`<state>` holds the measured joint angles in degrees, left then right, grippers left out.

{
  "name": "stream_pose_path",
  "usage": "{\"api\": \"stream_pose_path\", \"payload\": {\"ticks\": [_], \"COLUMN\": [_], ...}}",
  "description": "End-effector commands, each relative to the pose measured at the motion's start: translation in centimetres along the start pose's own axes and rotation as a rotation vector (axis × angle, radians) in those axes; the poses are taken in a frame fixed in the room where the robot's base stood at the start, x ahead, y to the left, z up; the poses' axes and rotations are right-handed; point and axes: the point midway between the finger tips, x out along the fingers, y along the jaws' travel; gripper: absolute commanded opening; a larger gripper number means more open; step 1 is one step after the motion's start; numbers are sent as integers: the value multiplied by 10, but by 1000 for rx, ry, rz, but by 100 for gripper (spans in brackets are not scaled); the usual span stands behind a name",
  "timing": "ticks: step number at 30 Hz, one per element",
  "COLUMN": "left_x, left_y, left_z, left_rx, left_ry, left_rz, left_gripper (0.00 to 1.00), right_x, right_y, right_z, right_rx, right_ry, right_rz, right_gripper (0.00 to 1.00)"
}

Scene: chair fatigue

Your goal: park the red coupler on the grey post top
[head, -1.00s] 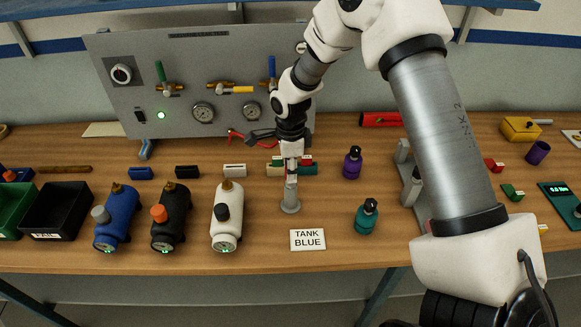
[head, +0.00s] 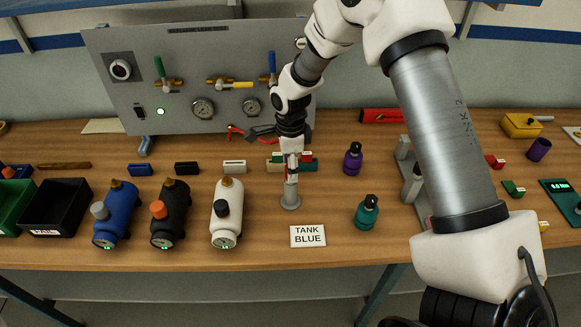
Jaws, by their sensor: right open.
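The grey post (head: 290,201) stands upright on the bench on a round base, behind the sign reading TANK BLUE. My right gripper (head: 291,171) points down directly over the post top, with its jaws open. A small red patch, perhaps the red coupler (head: 286,173), shows at the post top between the fingers. The fingers hide most of it, and I cannot tell exactly how it sits. My left gripper is not in view.
Blue (head: 116,217), black (head: 169,217) and white (head: 226,216) tanks stand left of the post. A purple bottle (head: 352,161) and a teal bottle (head: 366,214) stand to its right. The TANK BLUE sign (head: 308,236) lies in front. A gauge panel (head: 180,65) stands behind.

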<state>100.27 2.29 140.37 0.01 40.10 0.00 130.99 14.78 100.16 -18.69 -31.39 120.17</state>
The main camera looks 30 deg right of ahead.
Motion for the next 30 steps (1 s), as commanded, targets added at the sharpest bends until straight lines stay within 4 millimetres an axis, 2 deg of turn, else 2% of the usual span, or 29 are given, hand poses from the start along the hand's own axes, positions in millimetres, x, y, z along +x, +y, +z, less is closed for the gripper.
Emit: {"api": "stream_pose_path", "payload": {"ticks": [9,13,18,30], "left_x": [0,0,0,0], "left_y": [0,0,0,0], "left_z": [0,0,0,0], "left_rx": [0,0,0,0], "left_ry": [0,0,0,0], "left_rz": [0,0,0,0], "left_gripper": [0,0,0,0], "right_x": [-78,-101,-111,-110], "right_y": [-1,-1,0,0], "right_z": [0,0,0,0], "right_rx": [1,1,0,0], "right_ry": [-2,-2,-1,-1], "right_rz": [-5,-4,-1,-1], "right_gripper": [62,62,62,62]}}
